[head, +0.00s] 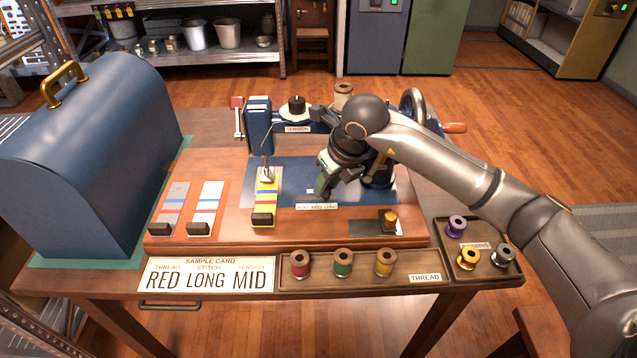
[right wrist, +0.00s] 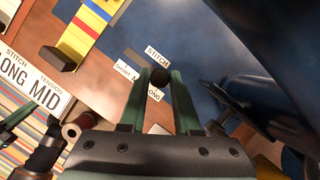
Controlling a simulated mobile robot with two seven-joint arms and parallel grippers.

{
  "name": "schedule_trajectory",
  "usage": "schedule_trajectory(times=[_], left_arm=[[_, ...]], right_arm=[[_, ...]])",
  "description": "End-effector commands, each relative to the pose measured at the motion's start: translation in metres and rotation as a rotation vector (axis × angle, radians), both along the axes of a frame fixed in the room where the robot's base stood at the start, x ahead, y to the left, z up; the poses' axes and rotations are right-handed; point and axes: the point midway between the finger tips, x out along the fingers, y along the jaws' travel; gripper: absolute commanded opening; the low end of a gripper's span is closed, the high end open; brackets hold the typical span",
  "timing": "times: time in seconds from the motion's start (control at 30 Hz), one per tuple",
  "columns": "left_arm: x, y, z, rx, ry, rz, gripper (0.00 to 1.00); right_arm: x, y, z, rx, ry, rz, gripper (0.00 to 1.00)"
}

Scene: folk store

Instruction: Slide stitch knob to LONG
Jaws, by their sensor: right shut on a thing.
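The stitch knob is a small dark round knob (right wrist: 160,77) on the sewing machine's blue bed (head: 290,176). My right gripper (head: 322,190) is shut on it; the right wrist view shows the green fingers on both sides of the knob. The white scale label (head: 316,206) reads SHORT, MID, LONG from left to right in the head view. In the right wrist view, a finger covers part of this label (right wrist: 124,70). The knob's exact position along the scale is hard to tell.
The sample card (head: 205,275) reads RED, LONG, MID. A striped yellow strip (head: 266,200) lies under the machine's needle, left of my gripper. A thread tray (head: 320,281) with spools lies in front. The machine's dark body stands close behind my right gripper.

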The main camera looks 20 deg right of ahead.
Motion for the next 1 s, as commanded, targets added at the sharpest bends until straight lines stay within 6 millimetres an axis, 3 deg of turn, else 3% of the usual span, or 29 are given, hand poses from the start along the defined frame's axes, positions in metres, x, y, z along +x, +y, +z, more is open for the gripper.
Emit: schedule_trajectory(times=[0.1,0.4,0.43,0.6,0.67,1.0], left_arm=[[-0.0003,0.0001,-0.0016,0.0,0.001,0.001,0.0],[-0.0014,0.0008,-0.0015,0.001,0.003,0.003,0.0],[-0.0015,0.0008,-0.0015,0.001,0.004,0.003,0.0],[-0.0016,0.0011,-0.0013,0.0,0.004,0.003,0.0],[-0.0016,0.0011,-0.0013,0.0,0.003,0.003,0.0],[-0.0014,0.0011,0.0001,0.0,0.002,0.003,0.0]], right_arm=[[-0.0028,-0.0121,-0.0001,-0.003,-0.001,-0.005,0.0],[-0.0035,-0.0154,0.0001,-0.008,0.002,-0.007,0.0],[-0.0035,-0.0155,0.0001,-0.008,0.002,-0.007,0.34],[-0.0033,-0.0147,0.0002,-0.006,0.001,-0.006,0.53],[-0.0034,-0.0142,0.0002,-0.005,0.001,-0.005,0.6],[-0.0048,-0.0134,0.0057,-0.002,-0.002,-0.003,0.61]])
